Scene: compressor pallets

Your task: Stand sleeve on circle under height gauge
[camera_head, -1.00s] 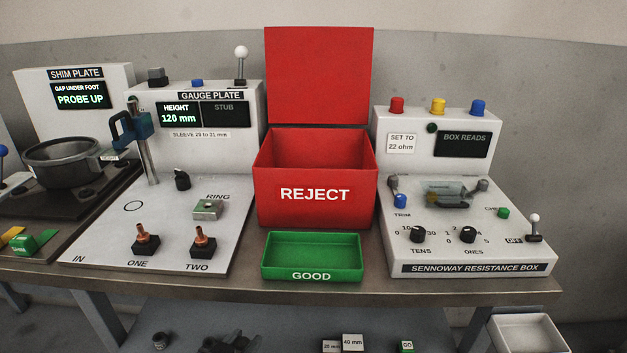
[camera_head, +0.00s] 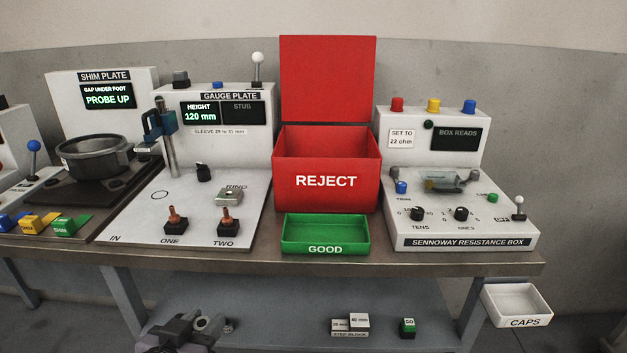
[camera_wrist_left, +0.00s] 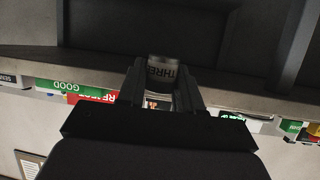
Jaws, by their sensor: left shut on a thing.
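My left gripper (camera_head: 198,326) is at the bottom left in the head view, in front of the bench and low. It is shut on a grey hollow sleeve (camera_head: 213,327). The left wrist view shows the sleeve (camera_wrist_left: 163,70) between the fingers (camera_wrist_left: 160,88), with lettering that seems to start "THRE". The printed circle (camera_head: 160,195) on the white gauge plate is empty. The height gauge (camera_head: 158,125), a blue head on a metal post, stands behind it; its display reads 120 mm. My right gripper is not in view.

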